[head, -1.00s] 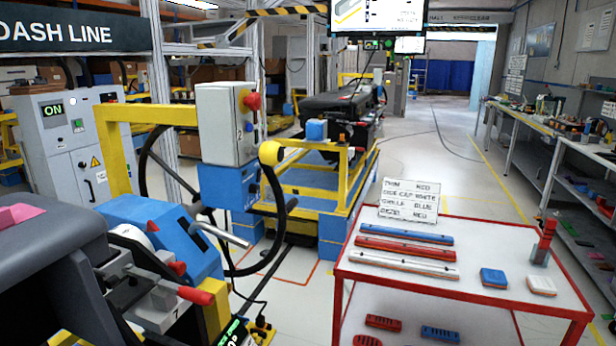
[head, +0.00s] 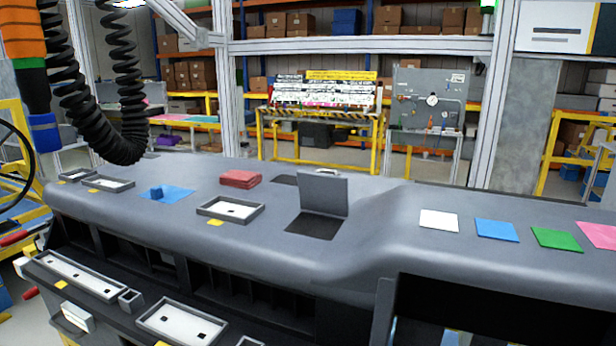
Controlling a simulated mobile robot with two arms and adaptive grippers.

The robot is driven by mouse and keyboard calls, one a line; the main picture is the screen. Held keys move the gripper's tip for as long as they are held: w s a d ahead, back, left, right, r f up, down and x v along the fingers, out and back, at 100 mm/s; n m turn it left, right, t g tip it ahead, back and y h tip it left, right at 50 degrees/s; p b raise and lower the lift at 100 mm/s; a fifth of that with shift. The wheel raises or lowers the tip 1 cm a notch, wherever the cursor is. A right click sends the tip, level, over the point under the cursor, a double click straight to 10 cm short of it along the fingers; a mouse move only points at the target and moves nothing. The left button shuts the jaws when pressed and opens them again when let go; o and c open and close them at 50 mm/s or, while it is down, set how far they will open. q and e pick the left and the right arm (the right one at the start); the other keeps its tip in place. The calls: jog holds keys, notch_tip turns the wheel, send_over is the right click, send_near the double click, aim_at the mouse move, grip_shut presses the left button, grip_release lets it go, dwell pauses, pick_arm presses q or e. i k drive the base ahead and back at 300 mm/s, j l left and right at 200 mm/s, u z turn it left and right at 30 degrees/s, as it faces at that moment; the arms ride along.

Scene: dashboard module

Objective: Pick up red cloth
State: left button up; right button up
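A folded red cloth (head: 240,179) lies in a small stack on top of the grey dashboard (head: 300,262), left of the middle of the head view. It sits behind a shallow white-floored tray (head: 230,209) and left of a raised grey flap (head: 323,193). Nothing covers the cloth. Neither of my grippers shows in the head view.
A blue cloth (head: 178,194) with a small blue block lies left of the red one. White (head: 439,220), blue (head: 496,231), green (head: 557,239) and pink (head: 600,235) sheets lie at right. A black coiled hose (head: 128,100) and an orange-and-blue tool (head: 30,70) hang at left.

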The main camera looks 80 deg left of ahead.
aim_at(237, 179)
jog(key=u, duration=3.05)
